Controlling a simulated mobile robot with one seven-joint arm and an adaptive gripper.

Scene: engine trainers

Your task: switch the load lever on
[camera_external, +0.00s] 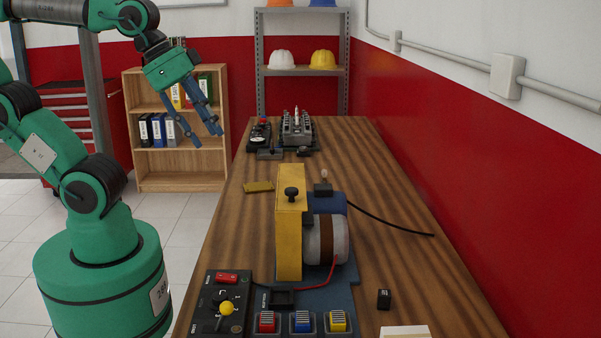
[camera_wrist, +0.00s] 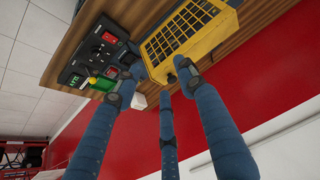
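In the outside view, a black control panel (camera_external: 207,309) at the near left of the bench carries a lever with a yellow ball (camera_external: 227,308). A black knob (camera_external: 291,194) stands on the yellow housing (camera_external: 289,240) behind it. The labels are too small to tell which one is the load lever. My gripper (camera_external: 207,141) hangs left of the bench's far part, well away from both and empty. In the wrist view its blue fingers (camera_wrist: 161,78) are spread apart, with a yellow grilled box (camera_wrist: 182,42) and a dark panel (camera_wrist: 95,58) beyond them.
Red, blue and yellow sockets (camera_external: 302,321) line the bench's near edge. A black cable (camera_external: 390,219) and a small black block (camera_external: 384,299) lie to the right. An engine model (camera_external: 297,127) stands at the far end.

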